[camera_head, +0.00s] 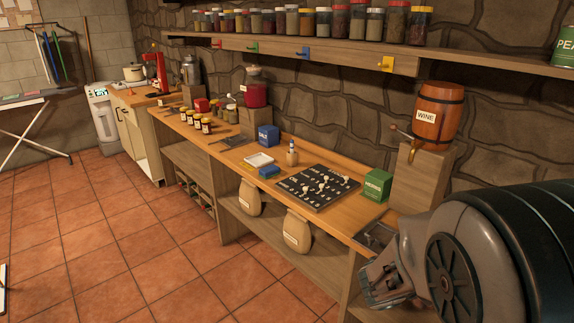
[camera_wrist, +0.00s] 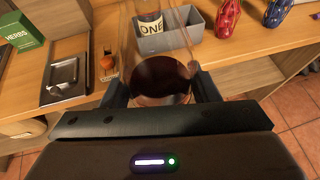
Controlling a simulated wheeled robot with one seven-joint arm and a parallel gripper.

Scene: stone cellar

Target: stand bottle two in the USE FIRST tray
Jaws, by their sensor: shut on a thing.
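My gripper (camera_wrist: 162,90) is shut on a clear glass bottle (camera_wrist: 160,78) with dark red liquid in it. No label on the held bottle faces the wrist view. Beyond it, a grey tray (camera_wrist: 200,28) sits on the wooden counter, partly seen through the glass. A bottle labelled ONE (camera_wrist: 150,24) stands in that tray. No USE FIRST wording is readable. In the head view my gripper (camera_head: 378,285) is at the counter's near right end, and the held bottle is hidden there.
A green HERBS box (camera_head: 377,186) and a WINE barrel (camera_head: 440,112) on a stand are near my arm. In the wrist view, a metal dish (camera_wrist: 64,78) lies left of a small orange-topped item (camera_wrist: 107,68). A red patterned object (camera_wrist: 228,18) stands right of the tray.

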